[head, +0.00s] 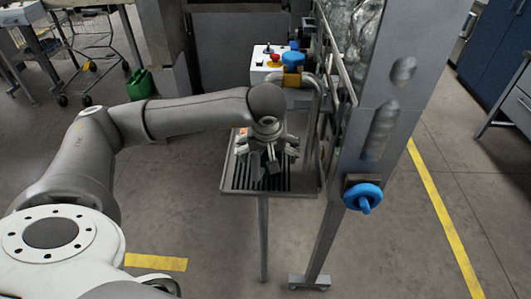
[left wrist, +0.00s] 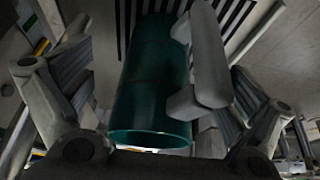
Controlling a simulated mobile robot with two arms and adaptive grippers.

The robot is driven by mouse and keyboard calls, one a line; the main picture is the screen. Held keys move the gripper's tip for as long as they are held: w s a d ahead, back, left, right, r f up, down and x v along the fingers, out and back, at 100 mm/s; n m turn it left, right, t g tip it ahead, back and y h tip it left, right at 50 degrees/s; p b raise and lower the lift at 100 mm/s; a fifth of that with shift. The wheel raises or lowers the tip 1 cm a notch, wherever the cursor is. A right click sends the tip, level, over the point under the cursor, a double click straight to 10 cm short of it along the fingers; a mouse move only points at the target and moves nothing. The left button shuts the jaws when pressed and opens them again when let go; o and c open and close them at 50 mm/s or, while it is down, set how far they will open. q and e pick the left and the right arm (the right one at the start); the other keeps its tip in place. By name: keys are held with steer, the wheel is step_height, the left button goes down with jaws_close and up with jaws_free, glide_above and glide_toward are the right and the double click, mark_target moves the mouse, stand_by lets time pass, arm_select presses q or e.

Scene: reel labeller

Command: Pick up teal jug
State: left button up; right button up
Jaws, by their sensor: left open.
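The teal jug (left wrist: 150,75) shows in the left wrist view as a dark teal cylinder with its round rim towards the camera. It is between the spread fingers of my left gripper (left wrist: 165,100). A pale grey bar lies across its right side; I cannot tell whether that is a handle or a part of the gripper. In the head view my left gripper (head: 268,155) points down over the slatted tray (head: 232,187) and hides nearly all of the jug. The gripper is open, and no grip on the jug shows. My right gripper is not seen.
The tray stands on a thin post, with a steel frame (head: 375,120) bearing a blue knob (head: 362,197) close on its right. A control box (head: 268,66) with a red button is behind it. A green canister (head: 139,83) stands on the floor at the back left. The floor in front is clear.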

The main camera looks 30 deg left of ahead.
arm_select(q)
steer(key=w+a, duration=0.1)
steer(key=w+a+p, duration=0.1)
steer(key=w, duration=0.1)
steer(key=shift+f, duration=0.1)
steer(key=shift+w+f+p, duration=0.1)
steer(key=shift+f+p, duration=0.2)
steer(key=shift+f, duration=0.15)
steer(key=shift+c, duration=0.4)
steer(key=c, duration=1.5)
steer(key=shift+r, duration=0.1)
steer(key=shift+c, duration=0.2)
